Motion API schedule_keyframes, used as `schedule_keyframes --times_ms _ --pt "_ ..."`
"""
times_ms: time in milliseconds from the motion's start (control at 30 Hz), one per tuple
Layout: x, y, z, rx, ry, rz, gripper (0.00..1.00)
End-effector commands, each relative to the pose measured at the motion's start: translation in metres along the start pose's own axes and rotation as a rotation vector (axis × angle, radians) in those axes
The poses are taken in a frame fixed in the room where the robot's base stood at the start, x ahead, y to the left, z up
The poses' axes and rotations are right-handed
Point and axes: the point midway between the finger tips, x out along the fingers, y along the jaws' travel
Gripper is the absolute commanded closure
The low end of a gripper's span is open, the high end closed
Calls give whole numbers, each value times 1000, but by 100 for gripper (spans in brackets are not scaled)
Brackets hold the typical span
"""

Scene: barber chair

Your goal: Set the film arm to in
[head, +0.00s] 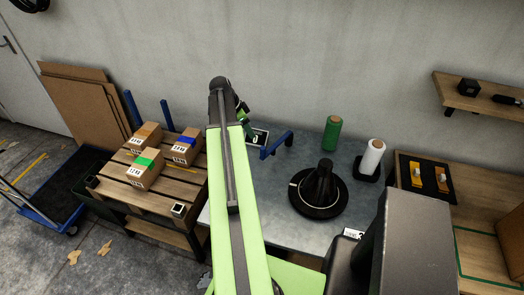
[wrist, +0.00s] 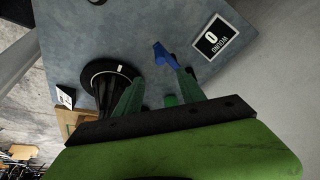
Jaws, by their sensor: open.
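A blue bent arm (head: 277,146), which I take to be the film arm, stands on the grey table beside a framed card (head: 258,138). In the head view my gripper (head: 247,124) is partly hidden behind my arm, left of the blue arm. I cannot tell whether a finger touches the blue arm.
A black cone on a round base (head: 318,192) stands on the table (head: 285,234), with a second card (head: 352,234) in front. A pallet (head: 130,191) with boxes is at left. The table between blue arm and cone is clear.

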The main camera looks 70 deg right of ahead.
Motion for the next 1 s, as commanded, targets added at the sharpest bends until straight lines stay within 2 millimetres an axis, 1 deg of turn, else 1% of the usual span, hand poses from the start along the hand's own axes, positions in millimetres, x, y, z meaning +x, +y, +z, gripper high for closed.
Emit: schedule_keyframes --times_ms 167,267,800,900,1000 --pt "14 0 0 3 0 1 53" --pt "29 0 1 3 0 1 53" --pt "147 0 1 4 -1 2 53" --pt "165 0 1 5 -1 2 53" --pt "175 0 -1 4 -1 2 53"
